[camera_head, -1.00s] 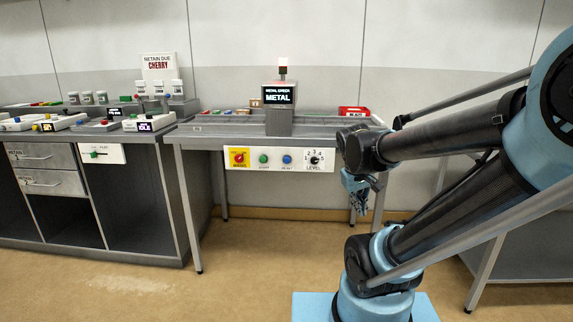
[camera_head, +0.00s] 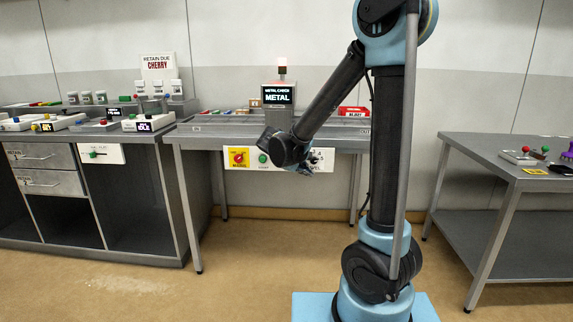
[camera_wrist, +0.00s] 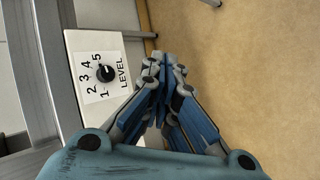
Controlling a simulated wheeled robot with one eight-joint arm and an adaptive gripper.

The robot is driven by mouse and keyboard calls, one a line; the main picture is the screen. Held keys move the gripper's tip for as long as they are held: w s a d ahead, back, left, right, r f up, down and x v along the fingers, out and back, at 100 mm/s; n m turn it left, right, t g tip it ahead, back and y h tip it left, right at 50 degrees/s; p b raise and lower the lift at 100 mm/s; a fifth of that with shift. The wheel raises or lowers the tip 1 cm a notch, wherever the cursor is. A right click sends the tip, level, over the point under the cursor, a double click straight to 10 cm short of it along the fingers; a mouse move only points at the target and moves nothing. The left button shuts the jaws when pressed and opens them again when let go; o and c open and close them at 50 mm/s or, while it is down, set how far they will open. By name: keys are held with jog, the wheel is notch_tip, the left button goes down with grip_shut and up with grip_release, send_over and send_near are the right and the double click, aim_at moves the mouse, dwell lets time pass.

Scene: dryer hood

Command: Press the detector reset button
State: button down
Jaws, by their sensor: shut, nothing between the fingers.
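The detector control panel (camera_head: 236,165) hangs on the front of the metal detector bench. A red button on a yellow plate (camera_head: 239,158) and a green button (camera_head: 263,159) show on it; their small labels are too blurred to read. The blue button seen between the green button and the level dial is hidden behind my wrist now. My gripper (camera_head: 310,172) is shut and empty in front of the panel's right part. In the wrist view my gripper (camera_wrist: 163,62) points past the black level dial (camera_wrist: 105,73), to its right, apart from it. No button shows in the wrist view.
A red reject tray (camera_head: 352,111) sits at the bench's back right. A left cabinet (camera_head: 62,185) and a right table (camera_head: 510,165) flank the bench. Floor in front is clear.

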jog(key=w+a+f+n+t, duration=0.1)
jog(key=w+a+n+t, duration=0.1)
jog(key=a, duration=0.6)
jog(key=shift+w+a+f, duration=0.15)
jog(key=shift+w+f, duration=0.25)
jog(key=shift+w, duration=0.3)
jog(key=shift+w, duration=0.15)
jog(key=w, duration=0.8)
jog(key=shift+w, duration=0.3)
jog(key=shift+w, duration=0.1)
dwell(0.6)
jog(key=shift+w+r, duration=0.1)
jog(key=shift+w, duration=0.15)
jog(key=shift+w, duration=0.8)
dwell(1.2)
jog(key=shift+s, duration=1.25)
